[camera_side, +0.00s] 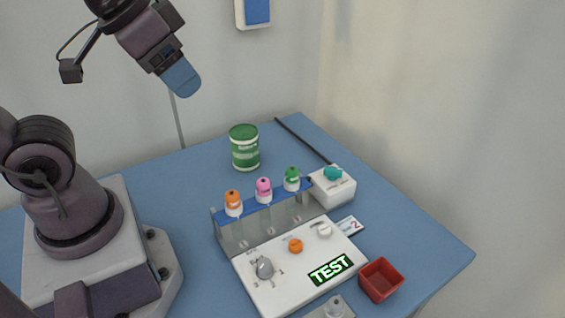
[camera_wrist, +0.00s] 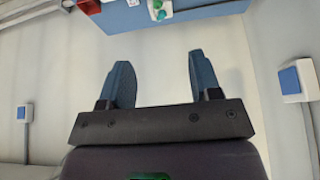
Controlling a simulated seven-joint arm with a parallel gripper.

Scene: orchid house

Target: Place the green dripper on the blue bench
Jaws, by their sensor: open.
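The green dripper (camera_side: 292,179) has a green top with a white collar. It stands upright at the right end of a grey rack with a blue top strip (camera_side: 225,217), beside a pink dripper (camera_side: 264,190) and an orange dripper (camera_side: 233,203). The blue bench (camera_side: 185,190) carries all of this. My gripper (camera_side: 182,80) is high above the bench's back left, well away from the rack. In the wrist view my gripper (camera_wrist: 160,75) is open, with nothing between its blue fingers. The bench edge (camera_wrist: 185,14) shows at the top there.
A white panel (camera_side: 285,262) with knobs and a "TEST" display lies before the rack. A green and white can (camera_side: 244,148) stands behind it. A white box with a teal knob (camera_side: 333,190), a dark rod (camera_side: 303,140) and a red bin (camera_side: 380,280) are nearby. Bench right of the box is clear.

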